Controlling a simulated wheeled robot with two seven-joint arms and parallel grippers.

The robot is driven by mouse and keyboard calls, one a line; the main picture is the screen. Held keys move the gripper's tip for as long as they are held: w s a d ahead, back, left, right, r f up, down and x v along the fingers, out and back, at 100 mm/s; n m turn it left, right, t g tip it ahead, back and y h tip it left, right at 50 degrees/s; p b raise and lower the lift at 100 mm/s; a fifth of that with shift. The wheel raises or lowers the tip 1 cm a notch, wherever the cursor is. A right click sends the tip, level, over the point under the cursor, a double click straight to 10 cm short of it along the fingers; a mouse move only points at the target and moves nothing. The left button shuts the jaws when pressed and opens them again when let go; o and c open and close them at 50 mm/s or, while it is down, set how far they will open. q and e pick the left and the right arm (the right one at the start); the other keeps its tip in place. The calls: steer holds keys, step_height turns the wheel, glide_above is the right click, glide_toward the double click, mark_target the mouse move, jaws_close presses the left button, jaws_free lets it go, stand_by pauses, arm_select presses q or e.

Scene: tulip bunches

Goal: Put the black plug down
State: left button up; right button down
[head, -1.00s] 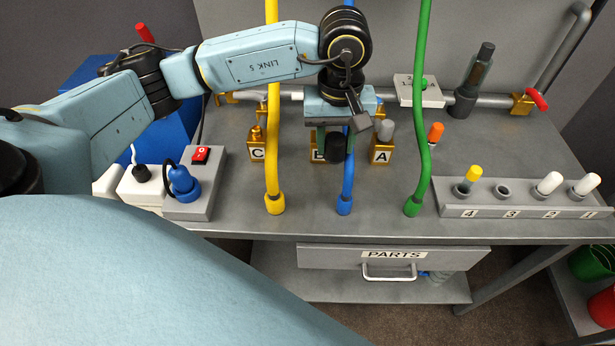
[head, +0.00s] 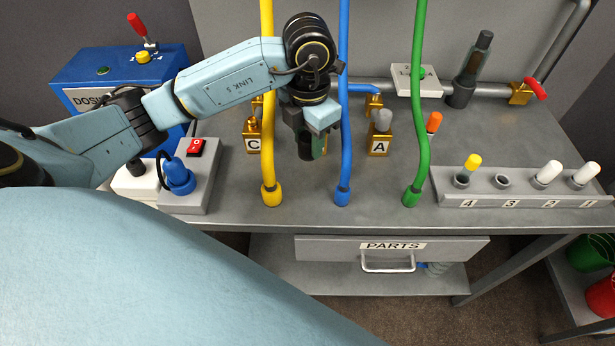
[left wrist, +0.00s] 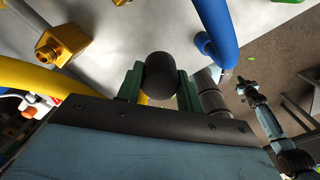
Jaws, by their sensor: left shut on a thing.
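My left gripper (head: 312,150) is shut on the black plug (head: 306,150) and points down above the grey bench, between the yellow hose and the blue hose. In the left wrist view the round black plug (left wrist: 161,75) shows between the two green fingers. The brass block lettered C (head: 253,142) stands left of the gripper, and block A (head: 379,140), with a grey plug in it, stands right of it. No block B shows; the gripper covers that spot. An arm at the right of the left wrist view seems to be mine, its gripper (left wrist: 248,88) too small to read.
Yellow (head: 268,110), blue (head: 343,150) and green (head: 419,120) hoses rise from the bench. A numbered rack (head: 520,187) with a yellow-topped plug and two white plugs stands right. A red-switch socket box (head: 200,180) stands left. The bench front is mostly clear.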

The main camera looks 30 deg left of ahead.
arm_select(q)
steer(key=shift+f+n, duration=0.25)
steer(key=shift+n, duration=0.15)
step_height(320, 180, down, 10)
steer(key=shift+a+r, duration=0.1)
steer(key=shift+r, duration=0.1)
steer(key=shift+b, duration=0.3)
steer(key=shift+f, duration=0.2)
steer(key=o, duration=1.1)
